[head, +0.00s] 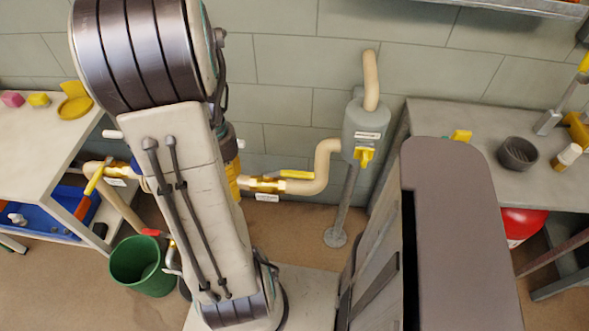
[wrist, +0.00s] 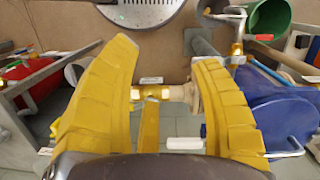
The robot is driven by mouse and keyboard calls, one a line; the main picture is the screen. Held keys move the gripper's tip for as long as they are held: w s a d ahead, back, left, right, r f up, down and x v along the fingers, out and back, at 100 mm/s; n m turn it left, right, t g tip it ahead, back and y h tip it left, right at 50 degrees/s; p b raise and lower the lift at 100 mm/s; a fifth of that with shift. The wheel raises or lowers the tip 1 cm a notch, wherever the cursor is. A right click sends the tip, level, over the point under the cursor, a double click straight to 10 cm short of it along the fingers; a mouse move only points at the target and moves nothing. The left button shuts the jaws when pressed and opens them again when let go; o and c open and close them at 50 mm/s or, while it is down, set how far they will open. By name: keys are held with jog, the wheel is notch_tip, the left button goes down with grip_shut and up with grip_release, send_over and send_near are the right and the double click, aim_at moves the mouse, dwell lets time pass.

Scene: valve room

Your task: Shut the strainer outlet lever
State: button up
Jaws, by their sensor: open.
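A brass valve (head: 262,184) with a yellow lever (head: 297,174) sits on the pipe right of my arm, with a small white tag below it. In the head view the lever looks roughly along the pipe. In the wrist view a brass valve (wrist: 136,93) and a yellow lever (wrist: 150,122) show between my fingers. Whether it is the same valve, and the lever's exact angle, I cannot tell. My gripper (wrist: 155,85) is open, its yellow fingers apart with nothing held. In the head view my arm mostly hides it. The tags are too small to read.
A grey vessel (head: 366,130) with a yellow handle stands to the right. Another yellow-levered valve (head: 95,178) is left, above a green bucket (head: 140,265). A blue body (wrist: 275,110) lies right of my fingers. Benches (head: 440,125) flank the pipework.

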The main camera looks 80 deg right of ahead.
jog(key=s+d+f+m, duration=0.8)
jog(key=s+d+m, duration=0.2)
jog(key=m+h, duration=0.1)
jog(key=m, duration=0.9)
send_over(299, 175)
notch_tip(299, 175, down, 2)
jog(key=shift+a+f+t, duration=0.1)
jog(key=shift+t, duration=0.2)
jog(key=shift+f+m, duration=0.3)
jog(key=shift+f, duration=0.15)
jog(key=shift+f+p, duration=0.45)
jog(key=shift+f, duration=2.75)
jog(key=shift+o, duration=0.2)
grip_shut()
